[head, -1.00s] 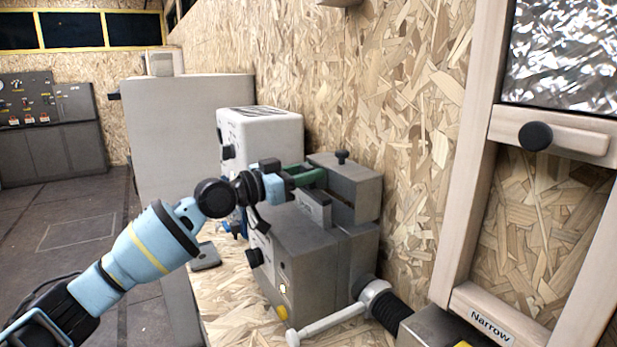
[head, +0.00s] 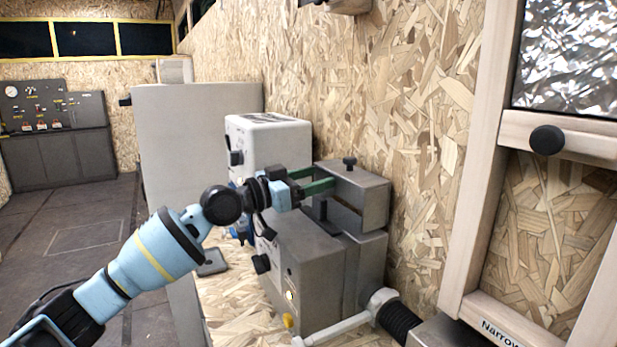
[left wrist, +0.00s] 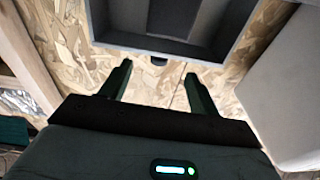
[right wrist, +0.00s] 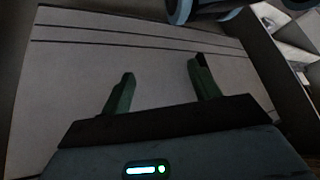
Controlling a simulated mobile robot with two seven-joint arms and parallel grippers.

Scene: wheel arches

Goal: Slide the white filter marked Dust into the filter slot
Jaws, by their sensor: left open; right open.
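I cannot make out a white filter marked Dust in any view. A grey machine (head: 305,260) stands on the bench against the wall, with a grey upper box (head: 362,194) that has a black knob on top. A dark upright tab (head: 322,208) stands in front of this box; I cannot tell whether it belongs to a filter. My left gripper (head: 318,178) is open beside the box, its green fingers apart. In the left wrist view the left gripper (left wrist: 157,78) is empty, below a dark grey recess (left wrist: 165,42). My right gripper (right wrist: 162,78) is open and empty, facing a pale panel (right wrist: 75,75).
A white unit (head: 270,145) stands behind the machine, beside a tall grey cabinet (head: 185,125). A lever (head: 335,330) and black hose (head: 398,318) are at the machine's front right. A wooden frame labelled Narrow (head: 497,333) stands right. Floor at left is clear.

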